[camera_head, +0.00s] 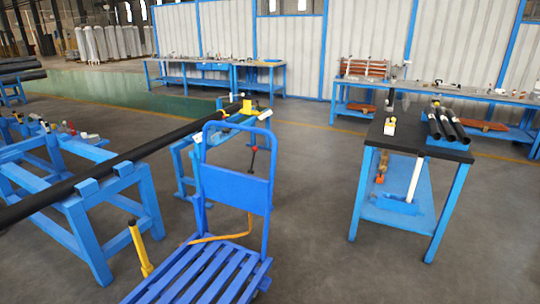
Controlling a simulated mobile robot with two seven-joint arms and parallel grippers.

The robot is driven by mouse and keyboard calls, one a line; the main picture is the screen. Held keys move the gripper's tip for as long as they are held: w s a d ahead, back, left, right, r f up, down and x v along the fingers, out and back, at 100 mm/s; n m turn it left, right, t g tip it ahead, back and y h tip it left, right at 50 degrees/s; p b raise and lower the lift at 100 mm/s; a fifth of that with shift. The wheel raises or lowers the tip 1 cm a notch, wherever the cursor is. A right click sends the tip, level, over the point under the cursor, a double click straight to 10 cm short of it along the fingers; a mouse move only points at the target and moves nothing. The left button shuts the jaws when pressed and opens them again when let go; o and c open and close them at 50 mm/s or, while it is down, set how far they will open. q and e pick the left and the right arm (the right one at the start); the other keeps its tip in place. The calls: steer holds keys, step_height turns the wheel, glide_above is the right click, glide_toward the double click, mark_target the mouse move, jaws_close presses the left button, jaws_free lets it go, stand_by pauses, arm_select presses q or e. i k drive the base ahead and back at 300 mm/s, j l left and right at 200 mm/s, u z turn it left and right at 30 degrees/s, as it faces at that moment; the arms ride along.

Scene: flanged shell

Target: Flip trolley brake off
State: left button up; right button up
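A blue trolley (235,187) with a slatted deck (208,275) stands at the bottom centre. A yellow bent rod (220,237) runs low across the trolley's back. A yellow post with a dark top (139,249) stands at the deck's left. I cannot tell which of these is the brake, or its position. Neither of my grippers is in view.
A long black pipe (130,155) rests on blue stands (85,225) left of the trolley. A dark-topped blue table (400,130) with short black tubes (445,122) stands at the right. Workbenches line the back wall. The floor between trolley and table is clear.

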mark_target(255, 148)
steer(key=i+l+u, duration=0.15)
steer(key=i, duration=0.2)
steer(key=i+l+z, duration=0.15)
steer(key=i+z, duration=0.45)
steer(key=i, duration=0.15)
steer(key=i+l+u, duration=0.3)
steer(key=i, duration=0.2)
steer(key=i+l+u, duration=0.3)
steer(key=i, duration=0.2)
steer(key=i+l+u, duration=0.35)
steer(key=u, duration=0.15)
steer(key=i, duration=0.15)
